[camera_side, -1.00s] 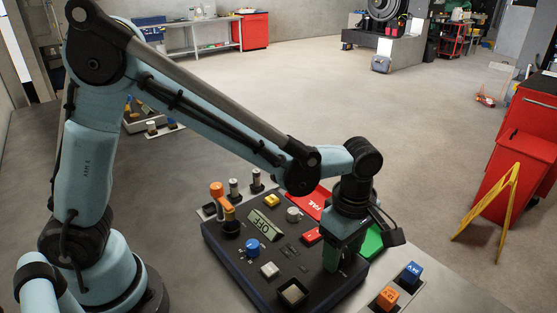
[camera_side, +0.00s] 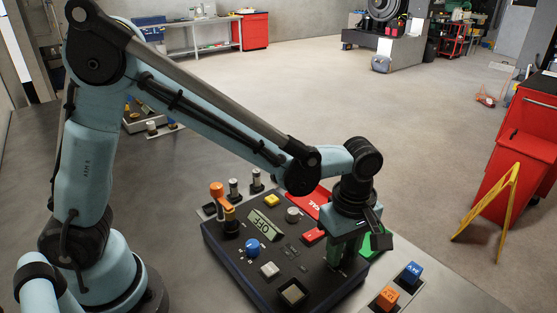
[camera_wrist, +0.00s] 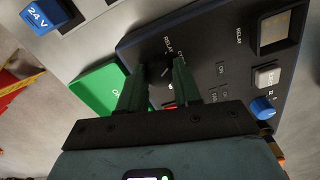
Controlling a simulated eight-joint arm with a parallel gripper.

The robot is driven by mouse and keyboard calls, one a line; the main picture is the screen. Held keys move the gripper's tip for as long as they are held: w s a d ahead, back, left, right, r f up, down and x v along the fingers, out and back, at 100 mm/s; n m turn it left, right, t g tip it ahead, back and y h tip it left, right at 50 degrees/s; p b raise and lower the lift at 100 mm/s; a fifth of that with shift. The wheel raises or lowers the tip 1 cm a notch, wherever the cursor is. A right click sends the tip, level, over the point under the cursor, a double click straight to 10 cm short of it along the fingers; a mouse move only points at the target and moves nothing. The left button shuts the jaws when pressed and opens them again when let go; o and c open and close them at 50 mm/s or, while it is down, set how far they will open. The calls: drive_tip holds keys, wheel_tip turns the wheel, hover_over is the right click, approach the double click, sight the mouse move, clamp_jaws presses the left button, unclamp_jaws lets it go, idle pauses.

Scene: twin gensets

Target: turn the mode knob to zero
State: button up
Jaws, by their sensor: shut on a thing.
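My gripper (camera_side: 340,256) points down at the right part of the dark control panel (camera_side: 225,245). In the wrist view its two green fingers (camera_wrist: 158,76) are shut on a small black knob (camera_wrist: 161,68), one finger on each side. A light line shows on the knob's top, and lettering including "RELAY" is printed around it. I cannot read which label marks it as the mode knob or where zero is. In the side view my fingers hide this knob. A blue knob (camera_side: 253,247) sits on the panel's left half, apart from my gripper.
The panel display (camera_side: 265,225) reads OFF. A green plate (camera_wrist: 103,88) and a red plate (camera_side: 309,203) lie close to my gripper. Blue (camera_side: 411,270) and orange (camera_side: 388,298) blocks stand at right. An orange-topped post (camera_side: 217,190) rises at the panel's left.

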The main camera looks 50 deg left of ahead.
drive_tip(key=m, duration=1.1)
drive_tip(key=shift+m, duration=0.4)
drive_tip(key=m, duration=1.2)
drive_tip(key=shift+m, duration=0.3)
drive_tip(key=o, duration=1)
drive_tip(key=shift+o, duration=0.2)
drive_tip(key=shift+r, duration=0.1)
